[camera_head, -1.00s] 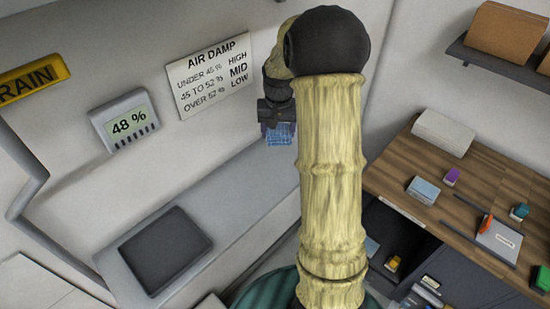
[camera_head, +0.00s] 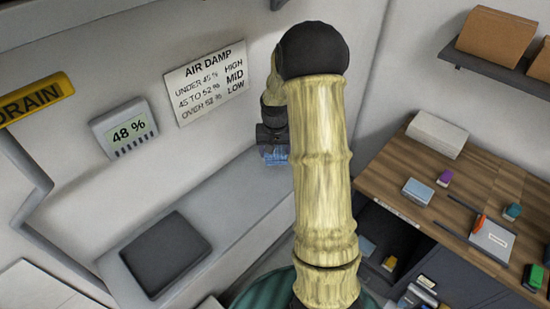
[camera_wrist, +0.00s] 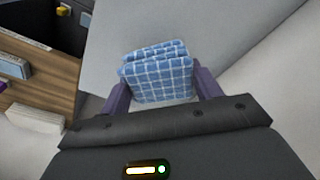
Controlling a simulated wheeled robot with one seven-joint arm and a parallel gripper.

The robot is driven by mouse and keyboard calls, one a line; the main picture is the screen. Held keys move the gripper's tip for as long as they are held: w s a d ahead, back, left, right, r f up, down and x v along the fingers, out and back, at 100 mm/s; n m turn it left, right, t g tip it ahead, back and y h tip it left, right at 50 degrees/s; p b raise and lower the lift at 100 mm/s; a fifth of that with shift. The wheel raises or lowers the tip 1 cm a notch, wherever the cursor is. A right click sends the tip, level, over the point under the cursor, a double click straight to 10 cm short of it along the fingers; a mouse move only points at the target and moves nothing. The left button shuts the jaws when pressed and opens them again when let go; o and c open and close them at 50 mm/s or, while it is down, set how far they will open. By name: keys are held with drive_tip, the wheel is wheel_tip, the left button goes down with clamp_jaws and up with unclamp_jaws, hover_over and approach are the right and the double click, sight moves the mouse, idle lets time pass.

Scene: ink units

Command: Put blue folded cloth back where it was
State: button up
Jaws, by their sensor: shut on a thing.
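The blue folded cloth (camera_wrist: 160,78) has a white check pattern and sits between the two purple fingers of my gripper (camera_wrist: 163,90) in the wrist view. My gripper is shut on it. In the head view the cloth (camera_head: 274,155) shows as a small blue patch below my dark gripper (camera_head: 272,140), over the far end of the grey ledge along the wall. My arm hides part of that area. I cannot tell whether the cloth touches the ledge.
A dark square pad (camera_head: 165,253) lies on the near part of the grey ledge (camera_head: 225,200); the ledge between is clear. A meter (camera_head: 125,128) reading 48 % and an AIR DAMP sign (camera_head: 205,83) hang above. A wooden desk (camera_head: 460,205) with small items stands right.

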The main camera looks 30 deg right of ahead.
sight(275, 159)
drive_tip(key=shift+f+p, duration=0.7)
drive_tip(key=shift+f, duration=1.2)
drive_tip(key=o, duration=0.9)
drive_tip(key=r+b, duration=0.1)
drive_tip(key=r, duration=0.3)
drive_tip(key=s+r+b, duration=0.1)
drive_tip(key=r, duration=0.3)
drive_tip(key=r+b, duration=0.1)
drive_tip(key=r, duration=0.3)
drive_tip(key=shift+s+a, duration=0.2)
drive_tip(key=shift+a, duration=0.1)
